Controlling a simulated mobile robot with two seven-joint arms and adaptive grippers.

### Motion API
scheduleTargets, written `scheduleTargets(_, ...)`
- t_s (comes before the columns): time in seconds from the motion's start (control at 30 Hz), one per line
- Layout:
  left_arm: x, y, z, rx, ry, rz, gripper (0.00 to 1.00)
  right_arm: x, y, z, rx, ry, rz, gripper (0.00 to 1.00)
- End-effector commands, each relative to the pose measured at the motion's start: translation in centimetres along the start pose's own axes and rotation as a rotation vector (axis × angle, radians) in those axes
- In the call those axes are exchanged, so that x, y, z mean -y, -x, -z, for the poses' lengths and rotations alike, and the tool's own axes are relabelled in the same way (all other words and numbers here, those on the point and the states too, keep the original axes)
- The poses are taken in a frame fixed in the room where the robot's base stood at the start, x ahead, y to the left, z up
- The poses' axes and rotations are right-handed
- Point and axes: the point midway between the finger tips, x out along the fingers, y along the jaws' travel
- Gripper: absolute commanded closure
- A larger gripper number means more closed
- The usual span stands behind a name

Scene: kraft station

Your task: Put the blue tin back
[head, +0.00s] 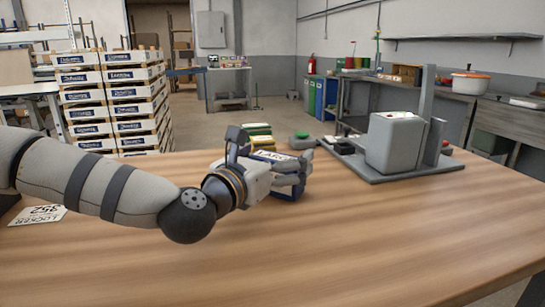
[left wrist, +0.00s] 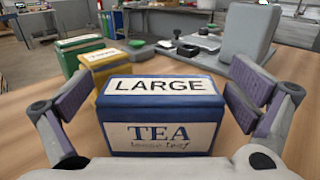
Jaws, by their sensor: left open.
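The blue tin (left wrist: 165,125) fills the middle of the left wrist view, upright on the wooden table. Its lid label reads LARGE and its front label reads TEA. In the head view the blue tin (head: 288,194) is mostly hidden behind my left gripper (head: 292,172). My left gripper is open, and in the left wrist view its fingers (left wrist: 165,92) stand on either side of the blue tin, with gaps visible. A yellow tin (left wrist: 103,66) and a green tin (left wrist: 80,44) stand in a row behind it. My right gripper is not in view.
A grey stand with a block (head: 395,143) sits on the table at the back right. A green-topped object (head: 302,140) is behind the tins. A paper marked LOCKER (head: 38,215) lies at the left. The table's front and right (head: 400,230) are clear.

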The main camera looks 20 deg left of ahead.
Motion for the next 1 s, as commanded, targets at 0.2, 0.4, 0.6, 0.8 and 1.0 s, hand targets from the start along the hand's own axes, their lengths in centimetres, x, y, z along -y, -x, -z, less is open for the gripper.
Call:
scheduleTargets(0.2, 0.0, 3.2, 0.0, -0.001, 0.004, 0.000, 0.00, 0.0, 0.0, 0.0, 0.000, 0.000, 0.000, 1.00)
scheduleTargets(0.4, -0.1, 9.2, -0.1, 0.001, 0.006, 0.000, 0.00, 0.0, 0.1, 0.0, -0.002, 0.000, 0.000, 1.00)
scheduleTargets(0.6, -0.1, 11.3, -1.4, 0.012, -0.004, -0.004, 0.00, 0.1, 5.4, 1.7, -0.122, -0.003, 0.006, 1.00)
scheduleTargets(0.8, 0.0, 12.0, -0.5, 0.007, -0.002, 0.000, 0.00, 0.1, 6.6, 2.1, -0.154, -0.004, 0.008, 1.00)
scheduleTargets(1.0, 0.0, 12.0, 0.0, 0.000, 0.000, 0.000, 0.00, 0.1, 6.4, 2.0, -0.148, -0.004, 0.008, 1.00)
